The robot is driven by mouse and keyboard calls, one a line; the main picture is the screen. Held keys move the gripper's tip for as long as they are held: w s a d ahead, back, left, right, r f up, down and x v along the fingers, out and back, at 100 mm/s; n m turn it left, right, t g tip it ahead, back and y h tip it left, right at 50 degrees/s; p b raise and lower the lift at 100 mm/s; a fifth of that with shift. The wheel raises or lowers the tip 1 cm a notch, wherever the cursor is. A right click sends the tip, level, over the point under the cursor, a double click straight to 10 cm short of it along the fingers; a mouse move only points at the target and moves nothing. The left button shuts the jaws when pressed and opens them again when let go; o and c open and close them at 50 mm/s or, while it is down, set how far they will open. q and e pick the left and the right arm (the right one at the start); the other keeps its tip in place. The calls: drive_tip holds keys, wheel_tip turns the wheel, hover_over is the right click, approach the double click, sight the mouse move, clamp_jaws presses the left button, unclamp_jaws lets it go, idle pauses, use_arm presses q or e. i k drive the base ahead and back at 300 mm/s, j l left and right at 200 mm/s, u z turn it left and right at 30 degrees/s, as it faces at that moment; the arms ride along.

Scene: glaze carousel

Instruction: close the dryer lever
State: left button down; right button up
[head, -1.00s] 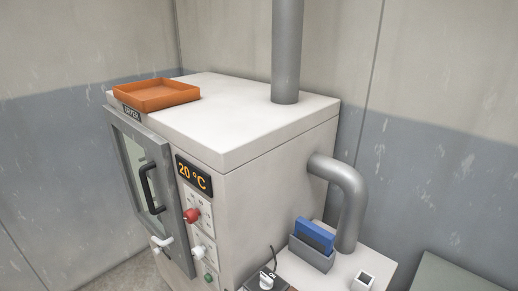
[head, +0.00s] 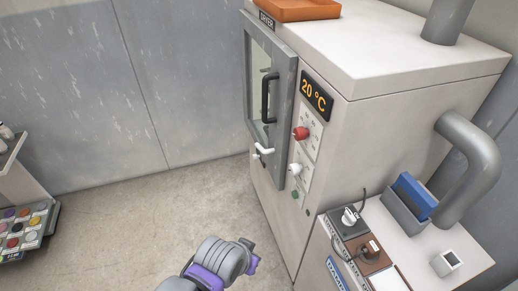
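The dryer (head: 385,130) stands right of centre in the head view, its glass door (head: 262,95) in a grey frame on the front. A black bar handle (head: 267,97) is on the door. A small white lever (head: 265,150) sits low on the door; its short arm lies nearly level, and its exact latch position is too small to tell. Part of my arm, grey and purple, enters at the bottom, left of centre, below and apart from the door. No gripper fingers can be made out in the view.
Beside the door are a red knob (head: 300,133), a white knob (head: 295,168) and a display (head: 317,96) reading 20 °C. An orange tray (head: 297,10) lies on top. A side table (head: 400,245) holds a blue item (head: 414,194) in a grey holder. The floor left of the dryer is clear.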

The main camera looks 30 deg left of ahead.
sight(258, 147)
drive_tip(key=i+j, duration=0.1)
drive_tip(key=j, duration=0.25)
drive_tip(key=i+j, duration=0.15)
drive_tip(key=j, duration=0.25)
drive_tip(key=i+j, duration=0.1)
drive_tip(key=j, duration=0.25)
drive_tip(key=i, duration=0.45)
